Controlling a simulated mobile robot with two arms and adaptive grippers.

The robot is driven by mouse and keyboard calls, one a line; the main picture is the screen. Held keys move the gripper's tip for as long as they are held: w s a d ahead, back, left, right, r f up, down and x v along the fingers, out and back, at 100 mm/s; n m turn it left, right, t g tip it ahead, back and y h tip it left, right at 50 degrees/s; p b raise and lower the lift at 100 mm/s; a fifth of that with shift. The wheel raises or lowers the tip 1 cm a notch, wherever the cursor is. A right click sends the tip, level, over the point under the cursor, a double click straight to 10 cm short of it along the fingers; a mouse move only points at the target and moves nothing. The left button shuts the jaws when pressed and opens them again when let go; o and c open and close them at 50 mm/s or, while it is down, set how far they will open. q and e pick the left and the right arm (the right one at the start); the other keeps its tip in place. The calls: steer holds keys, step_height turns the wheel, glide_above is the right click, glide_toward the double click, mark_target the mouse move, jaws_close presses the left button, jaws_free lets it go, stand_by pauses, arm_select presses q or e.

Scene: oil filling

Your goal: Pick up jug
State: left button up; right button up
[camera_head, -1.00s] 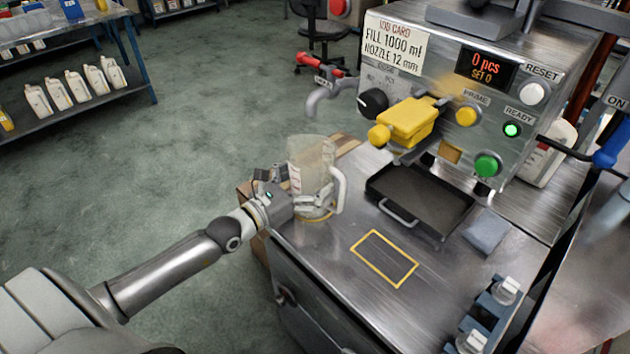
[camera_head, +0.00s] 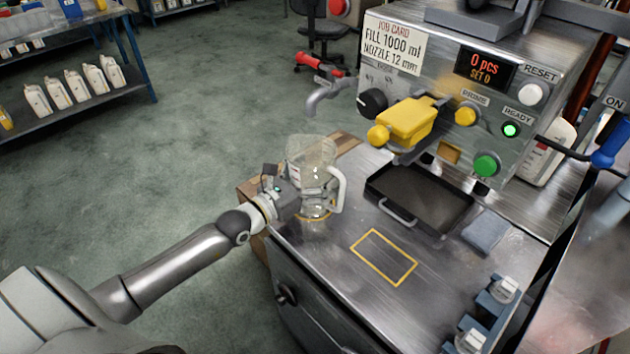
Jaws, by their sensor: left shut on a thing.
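The clear jug (camera_head: 312,160) with a white handle stands upright at the left back corner of the metal bench, over a yellow ring mark. My left gripper (camera_head: 313,200) reaches it from the left and is shut around its lower body. The fingers show partly through the clear wall. I cannot tell whether the jug's base touches the bench. My right gripper is not in view.
The filling machine (camera_head: 440,90) stands behind the bench, with a grey nozzle (camera_head: 325,95) on its left. A black drip tray (camera_head: 420,198) lies right of the jug. A yellow rectangle (camera_head: 384,258) marks clear bench top. A blue cloth (camera_head: 486,231) lies further right.

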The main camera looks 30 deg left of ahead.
mark_target(329, 157)
arm_select(q)
steer(key=shift+r, duration=0.15)
steer(key=shift+r, duration=0.25)
steer(key=shift+s+a+r, duration=0.1)
steer(key=shift+s+r, duration=0.1)
steer(key=shift+r, duration=0.45)
steer(key=shift+s+a+r, duration=0.1)
steer(key=shift+s+r, duration=0.1)
steer(key=shift+r, duration=0.4)
steer(key=b+v, duration=0.3)
steer(key=v, duration=1.4)
